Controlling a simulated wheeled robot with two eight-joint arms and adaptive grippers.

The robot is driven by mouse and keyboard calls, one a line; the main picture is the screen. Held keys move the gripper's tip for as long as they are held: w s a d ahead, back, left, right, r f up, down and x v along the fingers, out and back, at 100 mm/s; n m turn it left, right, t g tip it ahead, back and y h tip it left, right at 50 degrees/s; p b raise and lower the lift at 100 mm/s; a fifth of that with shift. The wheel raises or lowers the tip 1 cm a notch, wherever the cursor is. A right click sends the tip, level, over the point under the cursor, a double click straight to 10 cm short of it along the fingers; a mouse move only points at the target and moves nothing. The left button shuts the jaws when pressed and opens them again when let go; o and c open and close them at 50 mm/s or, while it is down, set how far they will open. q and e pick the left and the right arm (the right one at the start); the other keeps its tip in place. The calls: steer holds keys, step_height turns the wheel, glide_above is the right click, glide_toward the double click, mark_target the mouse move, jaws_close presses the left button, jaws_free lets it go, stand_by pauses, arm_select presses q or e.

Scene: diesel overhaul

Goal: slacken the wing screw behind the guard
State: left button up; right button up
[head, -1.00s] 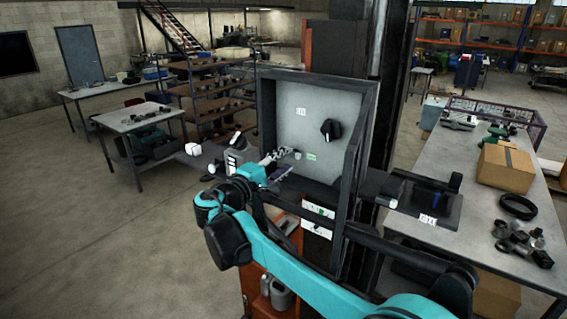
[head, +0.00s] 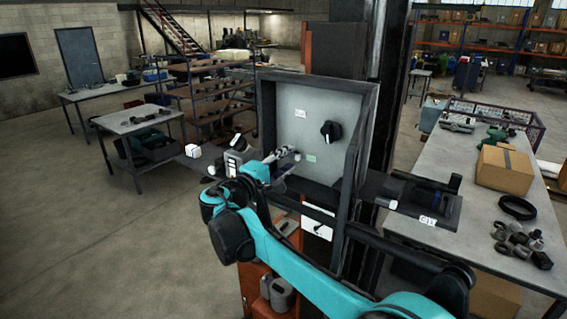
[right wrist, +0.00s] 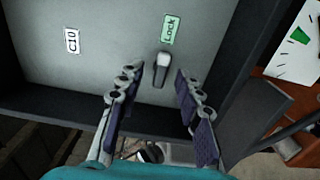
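The wing screw (right wrist: 162,70) is a small pale grey wing on the grey panel (right wrist: 105,62), just below the green "Lock" label (right wrist: 170,29). It is small in the head view (head: 297,156), low in the dark-framed box. My right gripper (right wrist: 160,80) is open, with one finger on each side of the screw in the right wrist view. A gap shows between the screw and each finger. In the head view my right gripper (head: 280,158) is at the lower left of the box opening. My left gripper is not in view.
A black knob (head: 330,131) sticks out higher on the panel. Dark shelves flank the box; the right one (head: 440,205) bears several dark parts.

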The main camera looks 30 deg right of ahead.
steer(key=shift+x, duration=1.15)
steer(key=shift+a, duration=0.1)
jaws_close()
steer(key=n, duration=0.5)
steer(key=shift+r+b, duration=0.15)
steer(key=shift+b, duration=0.15)
steer(key=n, duration=0.4)
steer(key=shift+n, duration=0.4)
